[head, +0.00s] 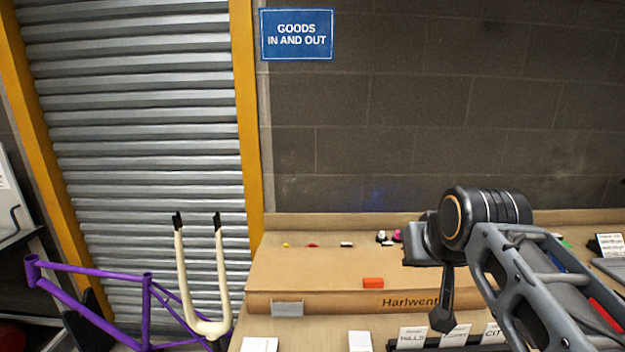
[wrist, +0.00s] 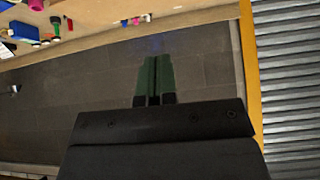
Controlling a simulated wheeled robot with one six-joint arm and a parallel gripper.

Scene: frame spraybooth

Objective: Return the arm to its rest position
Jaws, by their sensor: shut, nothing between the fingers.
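My gripper (wrist: 153,75) shows in the wrist view as two green fingers side by side, shut and empty. They point towards the dark block wall, with the bench edge at the top of that view. In the head view my arm reaches in from the lower right, its joint raised over the right part of the bench. The end of the arm is partly hidden there, and I cannot make out the fingers clearly.
A long cardboard box (head: 330,275) lies on the bench (head: 310,325), with an orange block (head: 373,283) on it. White cards (head: 412,338) stand in front, near my arm. A purple bike frame (head: 95,290) and cream fork (head: 205,325) are left, before a roller shutter (head: 150,120).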

